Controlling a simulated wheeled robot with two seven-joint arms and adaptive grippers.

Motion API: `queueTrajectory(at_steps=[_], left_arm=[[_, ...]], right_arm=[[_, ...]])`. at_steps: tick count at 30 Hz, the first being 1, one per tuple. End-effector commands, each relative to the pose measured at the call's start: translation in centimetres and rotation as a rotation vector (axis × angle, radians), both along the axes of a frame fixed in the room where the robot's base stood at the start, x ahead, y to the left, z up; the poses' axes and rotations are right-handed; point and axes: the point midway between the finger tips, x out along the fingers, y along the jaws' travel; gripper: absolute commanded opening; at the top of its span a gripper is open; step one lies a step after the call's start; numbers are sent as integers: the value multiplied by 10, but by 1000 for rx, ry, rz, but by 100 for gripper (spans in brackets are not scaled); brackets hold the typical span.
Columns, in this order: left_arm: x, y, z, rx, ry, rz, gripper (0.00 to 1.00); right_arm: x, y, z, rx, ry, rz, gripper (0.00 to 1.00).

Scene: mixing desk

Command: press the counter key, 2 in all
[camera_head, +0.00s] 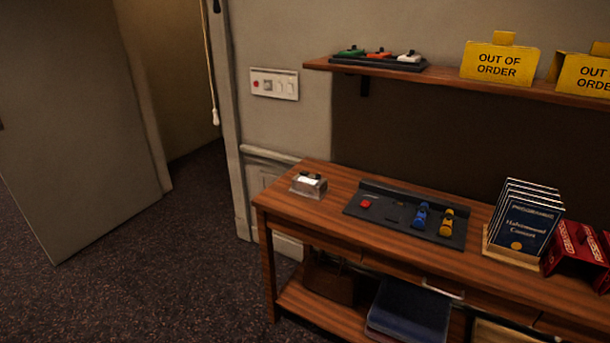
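A small silver box with a white face and dark parts on top (308,186) sits on the left end of the wooden desk; it may be the counter, but its key is too small to make out. A dark sloped panel (385,222) lies to its right on the desk. The panel bears a red piece (365,203), a blue piece (420,216) and a yellow piece (447,222). Neither of my grippers is in view.
The wooden desk (330,215) has free room around the silver box. Blue booklets (527,225) and a red box (574,247) stand at the right. A shelf (440,82) above holds a dark tray and yellow out-of-order signs (500,62). A door (75,130) stands at left.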

Motion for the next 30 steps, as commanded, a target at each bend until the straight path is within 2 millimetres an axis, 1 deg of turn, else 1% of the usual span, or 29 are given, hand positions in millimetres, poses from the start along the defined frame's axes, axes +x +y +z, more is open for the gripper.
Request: queueTrajectory(at_steps=[8,25,26,30], left_arm=[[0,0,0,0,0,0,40],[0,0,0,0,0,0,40],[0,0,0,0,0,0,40],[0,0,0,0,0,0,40]], right_arm=[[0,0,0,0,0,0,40],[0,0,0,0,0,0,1],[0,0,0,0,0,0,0],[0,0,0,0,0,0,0]])
